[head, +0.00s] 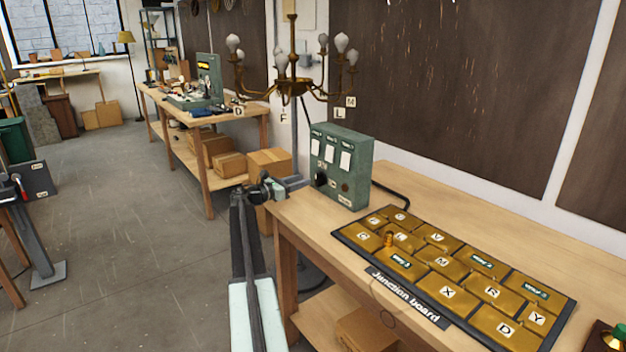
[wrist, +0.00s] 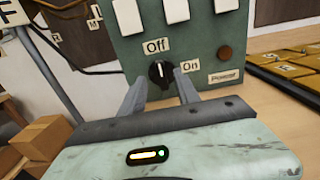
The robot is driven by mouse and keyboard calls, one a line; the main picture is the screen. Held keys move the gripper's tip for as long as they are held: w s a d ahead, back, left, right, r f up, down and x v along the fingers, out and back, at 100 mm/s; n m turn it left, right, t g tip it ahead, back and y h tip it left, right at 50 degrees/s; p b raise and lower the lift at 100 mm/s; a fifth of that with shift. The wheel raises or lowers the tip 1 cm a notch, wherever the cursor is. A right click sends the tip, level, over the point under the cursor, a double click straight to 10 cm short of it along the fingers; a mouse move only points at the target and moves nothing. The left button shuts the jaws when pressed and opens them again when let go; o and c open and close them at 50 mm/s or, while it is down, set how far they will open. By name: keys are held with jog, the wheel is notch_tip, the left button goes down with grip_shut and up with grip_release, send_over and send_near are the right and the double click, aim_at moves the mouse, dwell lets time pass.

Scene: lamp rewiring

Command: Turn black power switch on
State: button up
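The black power switch (wrist: 160,73) is a round knob on the lower front of the green control box (head: 339,167). Labels "Off" and "On" sit by it in the wrist view, "Off" above it and "On" to its right. Its white mark points up, toward "Off". In the head view the knob (head: 320,179) shows at the box's lower left. My gripper (wrist: 159,92) is open, with one finger on each side of the knob in the picture. I cannot tell whether the fingers touch it. In the head view my gripper (head: 290,184) is just left of the box.
The box stands on a wooden workbench (head: 315,225). A junction board (head: 385,275) with gold lettered tiles lies to its right. A brown round indicator (wrist: 225,54) sits above a "Power" label. A chandelier (head: 292,85) hangs behind the box. Cardboard boxes (head: 270,163) stand to the left.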

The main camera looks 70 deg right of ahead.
aim_at(317, 177)
jog(key=x, duration=0.6)
grip_shut()
jog(key=shift+m, duration=0.3)
jog(key=m, duration=0.3)
jog(key=shift+s+a+f+m, duration=0.1)
jog(key=shift+s+a+m, duration=0.1)
jog(key=shift+m, duration=0.2)
jog(key=m, duration=0.4)
jog(key=shift+s+a+f+b, duration=0.15)
jog(key=shift+s+f+b, duration=0.1)
jog(key=shift+b, duration=0.1)
jog(key=m, duration=0.5)
jog(key=shift+s+a+f+b, duration=0.1)
jog(key=shift+s+f+b, duration=0.05)
jog(key=shift+f+b, duration=0.15)
jog(key=shift+f+m+b, duration=0.15)
jog(key=shift+m, duration=0.95)
jog(key=shift+f+m+b, duration=0.15)
jog(key=shift+m, duration=0.95)
